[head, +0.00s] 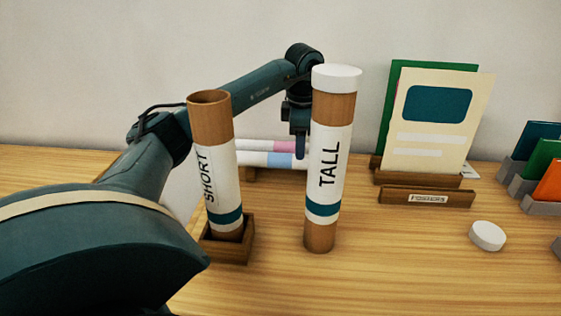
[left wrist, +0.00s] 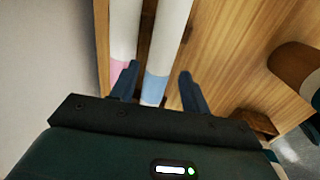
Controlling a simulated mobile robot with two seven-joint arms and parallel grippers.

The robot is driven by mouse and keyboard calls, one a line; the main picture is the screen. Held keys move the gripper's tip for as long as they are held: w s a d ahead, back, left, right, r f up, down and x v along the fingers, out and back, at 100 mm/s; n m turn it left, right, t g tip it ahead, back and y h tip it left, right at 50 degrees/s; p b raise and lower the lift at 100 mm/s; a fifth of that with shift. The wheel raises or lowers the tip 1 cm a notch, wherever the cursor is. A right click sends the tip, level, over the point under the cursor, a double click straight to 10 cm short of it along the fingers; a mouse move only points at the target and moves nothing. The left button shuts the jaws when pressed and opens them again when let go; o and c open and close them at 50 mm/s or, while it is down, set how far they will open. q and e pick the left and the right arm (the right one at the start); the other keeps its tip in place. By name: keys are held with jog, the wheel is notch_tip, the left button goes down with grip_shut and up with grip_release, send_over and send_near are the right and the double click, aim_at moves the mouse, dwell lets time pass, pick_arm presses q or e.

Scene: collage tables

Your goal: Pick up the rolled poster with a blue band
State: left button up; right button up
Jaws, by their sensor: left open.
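The rolled poster with a blue band (head: 255,158) is white and lies in a wooden rack behind the two tubes. In the left wrist view the blue band (left wrist: 154,88) shows between my open fingers. A second white roll, with a pink band (head: 286,146), lies beside it, and it also shows in the left wrist view (left wrist: 124,35). My left gripper (head: 301,145) points down at the rolls, partly hidden by the TALL tube. In the left wrist view its fingers (left wrist: 157,82) are apart, one on each side of the blue-banded roll; contact cannot be told.
An open SHORT tube (head: 213,150) stands in a wooden holder (head: 228,252). A white-capped TALL tube (head: 328,150) stands close in front of the gripper. A white cap (head: 487,236), a folder stand (head: 427,197) and several small coloured books are at right.

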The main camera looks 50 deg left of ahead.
aim_at(280, 161)
pick_arm(q)
jog(key=shift+w+a+f, duration=0.1)
jog(key=shift+w+f, duration=0.05)
jog(key=shift+f, duration=1.2)
jog(key=shift+w+a+f, duration=0.1)
jog(key=shift+w+f, duration=0.05)
jog(key=shift+f, duration=1.2)
jog(key=shift+c, duration=0.5)
jog(key=c, duration=0.6)
